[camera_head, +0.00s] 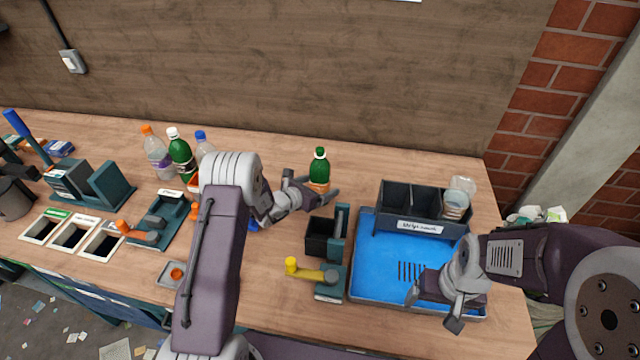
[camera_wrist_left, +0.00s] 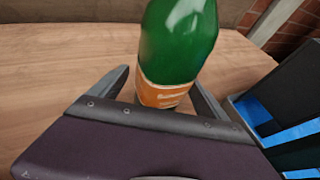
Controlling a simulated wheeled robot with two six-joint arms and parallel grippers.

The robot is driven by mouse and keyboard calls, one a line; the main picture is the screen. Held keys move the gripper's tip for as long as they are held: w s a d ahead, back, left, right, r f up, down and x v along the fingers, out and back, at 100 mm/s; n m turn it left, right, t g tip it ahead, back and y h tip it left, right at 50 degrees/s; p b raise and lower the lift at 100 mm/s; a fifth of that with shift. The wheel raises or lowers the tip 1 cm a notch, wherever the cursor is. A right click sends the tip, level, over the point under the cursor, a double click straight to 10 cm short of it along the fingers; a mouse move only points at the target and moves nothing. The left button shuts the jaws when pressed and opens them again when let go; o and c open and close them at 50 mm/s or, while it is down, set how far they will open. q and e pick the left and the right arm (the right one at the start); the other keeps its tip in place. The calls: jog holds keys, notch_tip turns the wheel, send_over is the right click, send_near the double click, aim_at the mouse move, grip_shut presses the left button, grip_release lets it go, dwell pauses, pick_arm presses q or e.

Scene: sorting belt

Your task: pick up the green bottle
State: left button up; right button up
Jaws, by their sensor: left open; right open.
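A green bottle (camera_head: 319,167) with a green cap and an orange label stands upright toward the back of the table. My left gripper (camera_head: 322,189) is open at the bottle's lower part. In the left wrist view the bottle (camera_wrist_left: 178,45) rises between the two open fingers (camera_wrist_left: 160,90), at the height of its orange label. I cannot tell whether the fingers touch it. A second green bottle (camera_head: 181,155) with a white cap stands at the left among other bottles. My right gripper (camera_head: 436,308) is open and empty over the blue tray.
A blue tray (camera_head: 385,258) holds a dark divided bin (camera_head: 394,218) with cups at its right. A dark box and a yellow-handled device (camera_head: 318,274) stand in front of the green bottle. Clear bottles (camera_head: 157,152) stand at the left. Table behind the bottle is free.

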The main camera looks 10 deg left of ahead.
aim_at(316, 162)
pick_arm(q)
jog(key=shift+w+d+f, duration=0.1)
jog(key=shift+w, duration=0.1)
jog(key=c, duration=1.5)
notch_tip(316, 162, up, 10)
jog(key=shift+f, duration=0.1)
jog(key=shift+c, duration=0.2)
jog(key=shift+r, duration=0.25)
